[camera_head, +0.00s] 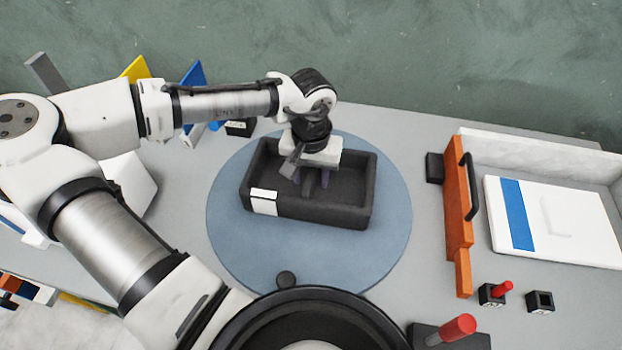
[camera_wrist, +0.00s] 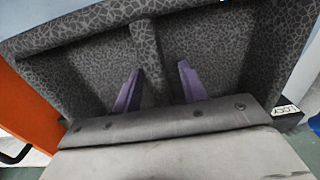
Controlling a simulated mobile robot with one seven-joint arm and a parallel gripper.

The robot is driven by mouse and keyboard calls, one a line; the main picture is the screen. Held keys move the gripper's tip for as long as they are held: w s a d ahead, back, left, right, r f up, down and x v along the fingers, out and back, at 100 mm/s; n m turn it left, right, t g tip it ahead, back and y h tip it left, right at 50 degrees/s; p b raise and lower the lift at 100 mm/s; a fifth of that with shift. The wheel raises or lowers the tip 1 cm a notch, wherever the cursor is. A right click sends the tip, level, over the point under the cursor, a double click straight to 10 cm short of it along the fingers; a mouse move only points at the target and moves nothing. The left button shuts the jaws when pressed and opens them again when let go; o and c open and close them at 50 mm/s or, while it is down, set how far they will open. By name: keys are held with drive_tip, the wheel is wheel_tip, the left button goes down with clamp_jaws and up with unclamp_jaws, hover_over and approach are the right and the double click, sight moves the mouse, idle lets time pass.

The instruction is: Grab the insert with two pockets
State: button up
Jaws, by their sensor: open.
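The insert (camera_head: 325,213) is a dark grey foam block with two open pockets, a dividing wall and a white label on its front left. It lies on a round blue disc (camera_head: 235,235). My gripper (camera_head: 311,177) is over the middle of the insert, its purple fingers reaching down into it. In the wrist view my gripper (camera_wrist: 159,88) is open, with one finger on each side of the insert's dividing wall (camera_wrist: 147,65). Gaps show between the fingers and the wall. The fingertips' exact depth is hard to tell.
To the right stand an orange bar (camera_head: 459,220) with a black handle and a white panel (camera_head: 560,220) with a blue stripe. A red-knobbed lever (camera_head: 458,328) is at the front. A small black labelled block (camera_head: 240,127) sits behind the disc. The disc's right side is clear.

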drive_tip(key=shift+f, duration=0.15)
clamp_jaws()
idle(0.4)
